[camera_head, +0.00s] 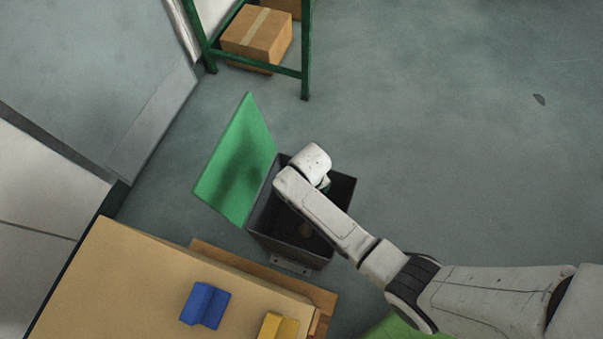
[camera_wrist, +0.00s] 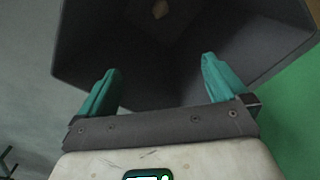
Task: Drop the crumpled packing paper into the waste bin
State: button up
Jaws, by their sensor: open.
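The waste bin (camera_head: 280,244) is a dark grey open box on the floor, and its green lid (camera_head: 236,165) is swung open to the left. In the wrist view the bin's dark inside (camera_wrist: 265,42) fills the top.
A wooden table (camera_head: 110,285) at lower left holds a blue block (camera_head: 204,305) and a yellow block (camera_head: 279,327), close to the bin. A green rack (camera_head: 305,80) with a cardboard box (camera_head: 257,33) stands at the top.

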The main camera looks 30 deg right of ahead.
notch_tip(320, 180, up, 6)
jog(key=shift+r+p, duration=0.25)
jog(key=shift+p, duration=0.2)
